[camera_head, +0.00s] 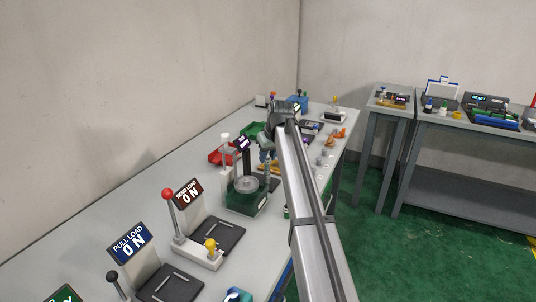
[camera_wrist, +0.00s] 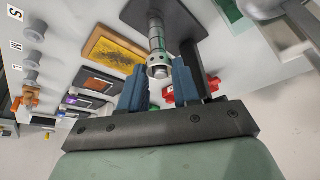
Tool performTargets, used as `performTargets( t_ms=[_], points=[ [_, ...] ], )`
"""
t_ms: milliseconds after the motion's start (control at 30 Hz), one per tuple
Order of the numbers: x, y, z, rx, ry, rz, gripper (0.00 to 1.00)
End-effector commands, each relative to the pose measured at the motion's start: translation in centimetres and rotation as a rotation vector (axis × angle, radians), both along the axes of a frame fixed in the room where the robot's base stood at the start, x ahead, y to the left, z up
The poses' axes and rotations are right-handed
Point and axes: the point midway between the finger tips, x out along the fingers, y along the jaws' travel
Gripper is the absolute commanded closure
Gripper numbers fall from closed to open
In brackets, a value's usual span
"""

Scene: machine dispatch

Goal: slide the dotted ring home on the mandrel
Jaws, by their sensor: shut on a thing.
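The dotted ring (camera_wrist: 158,68) is a short metallic collar with dark spots, in the middle of the wrist view. My gripper (camera_wrist: 160,82) is shut on it, with one blue finger on each side. The mandrel (camera_wrist: 156,36) is a shiny grey shaft running up from the ring, in line with it. I cannot tell whether the ring is around the mandrel's end or just in front of it. In the head view my gripper (camera_head: 265,158) is above the bench beside a green-based stand; ring and mandrel are too small or hidden to make out there.
The stand has a round metal plate (camera_head: 246,184) and a dark post. A yellow panel (camera_wrist: 118,53) and several grey pegs (camera_wrist: 31,57) are left in the wrist view. Lever stations (camera_head: 198,248) fill the near bench.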

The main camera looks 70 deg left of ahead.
Motion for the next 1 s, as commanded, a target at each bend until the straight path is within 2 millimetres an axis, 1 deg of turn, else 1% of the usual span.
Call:
performTargets(
  t_ms=[500, 800, 833, 1000],
  points=[
    [0.0, 0.0, -1.0, 0.0, 0.0, 0.0, 1.0],
    [0.0, 0.0, -1.1, 0.0, 0.0, 0.0, 1.0],
    [0.0, 0.0, -1.1, 0.0, 0.0, 0.0, 0.68],
    [0.0, 0.0, -1.1, 0.0, 0.0, 0.0, 0.51]
  ],
)
